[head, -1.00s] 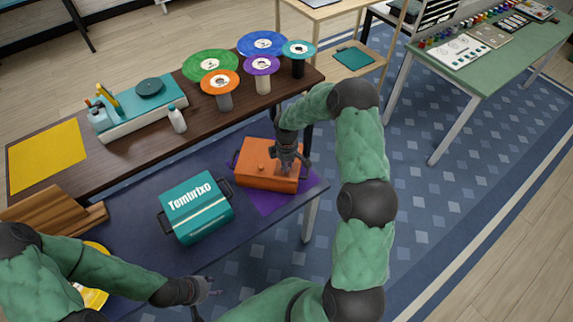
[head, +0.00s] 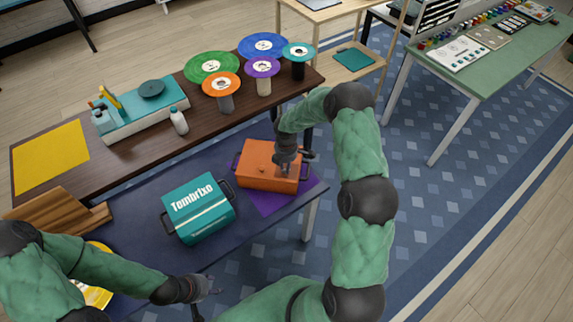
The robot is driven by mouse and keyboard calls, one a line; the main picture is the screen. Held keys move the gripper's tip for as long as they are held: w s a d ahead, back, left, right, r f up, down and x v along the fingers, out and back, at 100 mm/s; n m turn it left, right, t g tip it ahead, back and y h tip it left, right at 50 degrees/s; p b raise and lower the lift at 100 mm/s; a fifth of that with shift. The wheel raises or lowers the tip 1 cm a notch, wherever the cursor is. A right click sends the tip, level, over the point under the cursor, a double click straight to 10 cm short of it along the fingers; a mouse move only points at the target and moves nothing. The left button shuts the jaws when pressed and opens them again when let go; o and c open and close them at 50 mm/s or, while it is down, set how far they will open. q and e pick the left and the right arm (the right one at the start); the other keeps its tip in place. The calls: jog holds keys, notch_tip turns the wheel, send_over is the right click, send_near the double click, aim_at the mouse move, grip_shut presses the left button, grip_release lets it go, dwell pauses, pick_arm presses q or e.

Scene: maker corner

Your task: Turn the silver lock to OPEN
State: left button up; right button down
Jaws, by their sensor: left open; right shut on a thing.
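An orange box (head: 258,178) with dark side handles sits on the purple mat at the right end of the near table. A small orange knob (head: 262,169) shows on its top. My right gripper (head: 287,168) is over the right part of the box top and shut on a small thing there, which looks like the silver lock. The gripper hides most of it, and no OPEN mark can be read. My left gripper (head: 212,288) is open and empty in front of the near table's front edge.
A teal box (head: 200,212) marked Tombrixo stands left of the orange box. The purple mat (head: 270,204) shows in front of the orange box. Behind, a brown table (head: 125,160) holds coloured discs on posts, a teal machine and a white bottle.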

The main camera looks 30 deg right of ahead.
jog(key=n+p, duration=0.1)
jog(key=n, duration=0.4)
jog(key=shift+w+a+r+n+p, duration=0.1)
jog(key=shift+n+p, duration=0.2)
jog(key=shift+p, duration=0.1)
jog(key=n+p, duration=0.1)
jog(key=n, duration=0.4)
jog(key=shift+a+n+p, duration=0.15)
jog(key=shift+n+p, duration=0.2)
jog(key=shift+n, duration=0.05)
jog(key=c, duration=1.2)
grip_release()
notch_tip(320, 180, up, 12)
jog(key=shift+f, duration=0.1)
